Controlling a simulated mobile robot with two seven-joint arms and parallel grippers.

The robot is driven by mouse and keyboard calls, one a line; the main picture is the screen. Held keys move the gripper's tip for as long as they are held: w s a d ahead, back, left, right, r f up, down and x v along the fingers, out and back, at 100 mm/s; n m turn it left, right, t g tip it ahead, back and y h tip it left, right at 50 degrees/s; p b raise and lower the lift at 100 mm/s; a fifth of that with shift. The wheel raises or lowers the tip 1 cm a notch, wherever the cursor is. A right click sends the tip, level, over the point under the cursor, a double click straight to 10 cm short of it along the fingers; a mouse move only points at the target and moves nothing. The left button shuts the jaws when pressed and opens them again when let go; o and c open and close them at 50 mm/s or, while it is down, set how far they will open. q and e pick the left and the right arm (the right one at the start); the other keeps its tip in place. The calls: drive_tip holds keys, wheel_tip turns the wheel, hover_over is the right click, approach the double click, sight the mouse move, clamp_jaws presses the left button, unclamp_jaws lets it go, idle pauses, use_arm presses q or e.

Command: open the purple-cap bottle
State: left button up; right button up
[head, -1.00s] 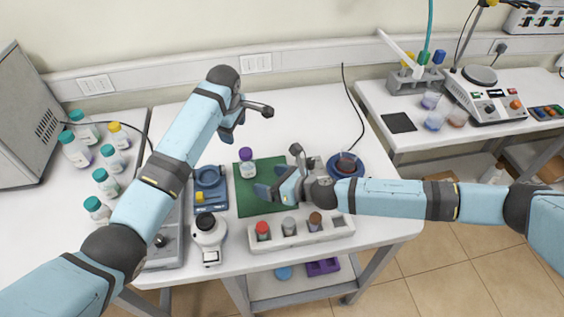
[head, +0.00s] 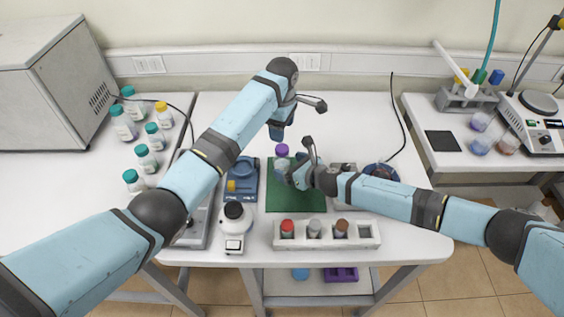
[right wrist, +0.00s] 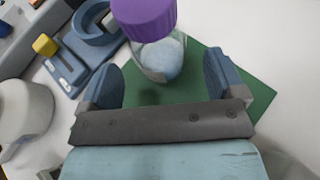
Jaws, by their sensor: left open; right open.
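The purple-cap bottle (head: 282,156) stands upright on the green mat (head: 296,201), its purple cap on. In the right wrist view the bottle (right wrist: 159,48) is clear glass with pale contents. My right gripper (head: 290,173) is open at the bottle, and its fingers (right wrist: 166,85) show on both sides of the lower body in the right wrist view. I cannot tell whether they touch it. My left gripper (head: 277,131) is open and empty above the table behind the bottle, pointing down; its fingertips are partly hard to make out.
A white rack (head: 366,234) with red, grey and brown-capped vials stands in front of the mat. A blue device (head: 243,184) and a white instrument (head: 235,222) stand to the left. Several teal-capped bottles (head: 146,158) stand farther left. The table behind is clear.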

drive_tip(key=shift+x, duration=1.1)
